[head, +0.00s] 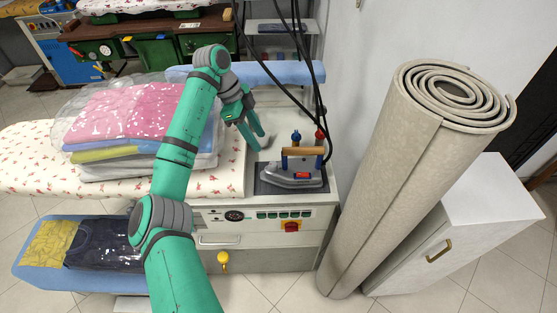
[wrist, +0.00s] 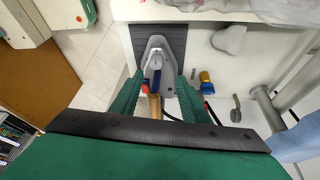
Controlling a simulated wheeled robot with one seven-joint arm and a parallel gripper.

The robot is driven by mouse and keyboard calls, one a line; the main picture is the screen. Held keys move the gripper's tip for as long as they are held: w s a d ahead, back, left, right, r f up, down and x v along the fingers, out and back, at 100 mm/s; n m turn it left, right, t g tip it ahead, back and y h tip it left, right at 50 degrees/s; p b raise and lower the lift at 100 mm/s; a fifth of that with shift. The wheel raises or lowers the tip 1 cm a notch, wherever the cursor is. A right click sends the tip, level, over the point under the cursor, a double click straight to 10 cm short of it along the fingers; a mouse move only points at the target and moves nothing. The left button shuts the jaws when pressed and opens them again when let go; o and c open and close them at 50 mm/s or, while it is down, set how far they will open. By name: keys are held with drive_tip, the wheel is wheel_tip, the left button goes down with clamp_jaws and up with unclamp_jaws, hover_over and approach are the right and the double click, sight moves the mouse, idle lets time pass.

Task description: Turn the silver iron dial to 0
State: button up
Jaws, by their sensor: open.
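The silver iron (head: 290,180) rests on a dark pad on the right end of the white ironing station, with a wooden handle (head: 303,151) on top. In the wrist view the iron (wrist: 157,48) lies beyond my fingertips. A small round pale part (wrist: 156,61) on its top may be the dial; its marking is too small to read. My gripper (head: 260,143) is open and empty, left of the iron and above the station in the head view. In the wrist view its fingers (wrist: 157,92) stand on either side of the handle's line, apart from it.
Blue (head: 296,136) and red (head: 319,135) knobbed fittings stand behind the iron, and black hoses hang over it. Bagged folded clothes (head: 130,125) lie left on the floral board. A rolled carpet (head: 400,180) and a white cabinet (head: 465,230) stand close on the right.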

sight(271, 164)
drive_tip(key=x, duration=1)
drive_tip(key=shift+s+d+f, duration=0.1)
drive_tip(key=shift+s+f, duration=0.1)
drive_tip(key=shift+s, duration=0.2)
drive_tip(key=c, duration=1.1)
